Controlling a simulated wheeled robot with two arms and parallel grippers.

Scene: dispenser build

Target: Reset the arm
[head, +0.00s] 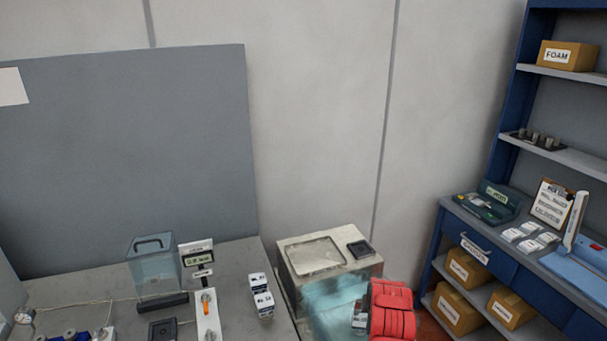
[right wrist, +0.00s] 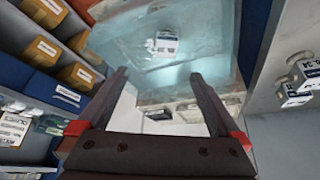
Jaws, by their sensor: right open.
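My right arm's red part (head: 392,310) shows at the bottom of the head view, right of centre. In the right wrist view my right gripper (right wrist: 158,78) has its two dark fingers spread wide, with nothing held between them. A translucent teal bin (right wrist: 205,50) lies beyond the fingertips, with a small white labelled box (right wrist: 162,42) seen in or through it. In the head view the teal bin (head: 330,302) stands in front of a pale stand, partly hidden by my right arm. My left gripper is not in view.
The grey bench (head: 235,290) at left carries a clear tank (head: 155,268), a labelled upright panel (head: 196,256) and white boxes (head: 262,302). The pale stand (head: 290,262) holds a shallow tray and a dark pad (head: 360,249). A blue shelf unit (head: 500,262) with cartons stands at right.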

